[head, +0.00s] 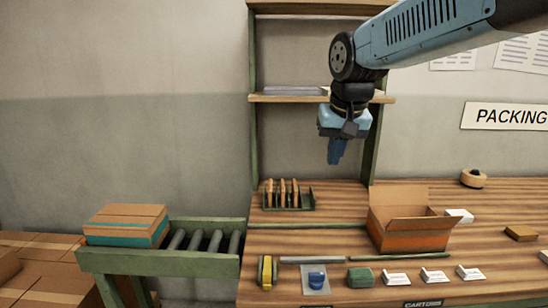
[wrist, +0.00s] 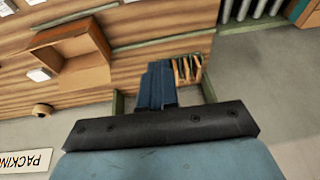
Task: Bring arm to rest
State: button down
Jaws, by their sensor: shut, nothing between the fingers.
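My gripper (head: 336,158) hangs from my blue arm above the back of the packing table (head: 340,215), in front of the shelf frame. It points down and its blue fingers are shut and empty. In the wrist view the shut fingers (wrist: 158,85) show beside a small rack. The gripper touches nothing on the table. An open orange cardboard box (head: 409,238) stands below and to the right of it.
A rack (head: 289,207) with several upright brown pieces is on the table below left. A shelf board (head: 290,98) is behind my gripper. Small items and white cards (head: 396,278) line the front edge. A roller conveyor (head: 205,240) with a closed box (head: 127,225) is at left.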

jog(key=s+d+f+t, duration=0.1)
jog(key=s+d+f, duration=0.1)
jog(key=s+d, duration=0.3)
jog(key=s+d+f, duration=0.3)
jog(key=s+d, duration=0.2)
jog(key=s, duration=0.4)
jog(key=shift+s+d+f+t+h, duration=0.2)
jog(key=shift+s+f+t+h, duration=0.05)
jog(key=shift+s+t+h, duration=0.15)
